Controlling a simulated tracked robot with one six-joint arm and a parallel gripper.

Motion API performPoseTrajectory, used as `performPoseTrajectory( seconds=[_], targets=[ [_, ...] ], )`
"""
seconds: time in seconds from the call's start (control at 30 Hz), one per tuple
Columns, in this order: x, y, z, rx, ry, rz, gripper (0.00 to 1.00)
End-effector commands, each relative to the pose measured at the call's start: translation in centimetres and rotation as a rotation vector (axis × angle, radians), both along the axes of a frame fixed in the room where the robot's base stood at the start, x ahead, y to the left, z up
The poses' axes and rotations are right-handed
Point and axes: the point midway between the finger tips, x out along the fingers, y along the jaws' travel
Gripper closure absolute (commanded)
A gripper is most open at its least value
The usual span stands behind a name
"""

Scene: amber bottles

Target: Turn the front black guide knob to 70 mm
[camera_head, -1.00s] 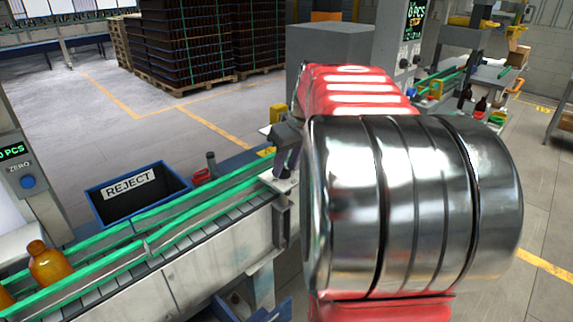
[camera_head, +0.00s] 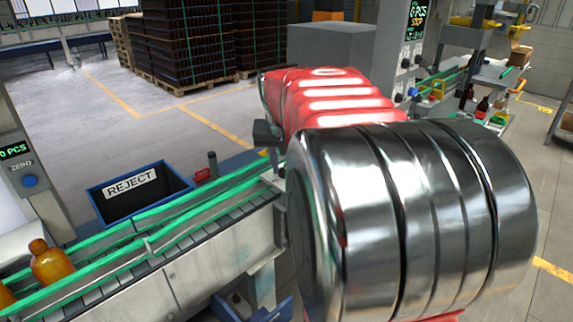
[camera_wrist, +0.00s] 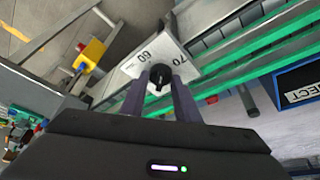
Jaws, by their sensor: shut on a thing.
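The black guide knob (camera_wrist: 160,75) sits on a pale scale plate (camera_wrist: 133,66) in the wrist view. The plate carries the printed numbers 60 and 70, with 60 left of the knob and 70 above right. A small light mark shows on the knob's lower part, but I cannot read its exact setting. My gripper (camera_wrist: 159,82) is shut on the knob, with one purple-grey finger on each side. In the head view only a dark part of my gripper shows near the conveyor's end, and my arm hides the knob.
Green guide rails (camera_head: 190,198) run along the conveyor. An amber bottle (camera_head: 50,262) stands on it at left. A blue REJECT bin (camera_head: 175,205) stands behind the conveyor. A yellow box with a red button (camera_wrist: 92,52) is near the plate in the wrist view.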

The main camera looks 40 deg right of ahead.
Motion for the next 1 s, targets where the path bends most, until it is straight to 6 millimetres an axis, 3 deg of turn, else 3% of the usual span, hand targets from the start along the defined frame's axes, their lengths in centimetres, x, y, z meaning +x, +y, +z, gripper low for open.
performPoseTrajectory(
  seconds=[0.7, 1.0],
  targets=[
    [0.47, 0.29, -0.06, 0.001, 0.001, -0.538, 0.94],
    [0.55, 0.30, -0.07, 0.003, 0.000, -0.687, 0.94]
  ],
)
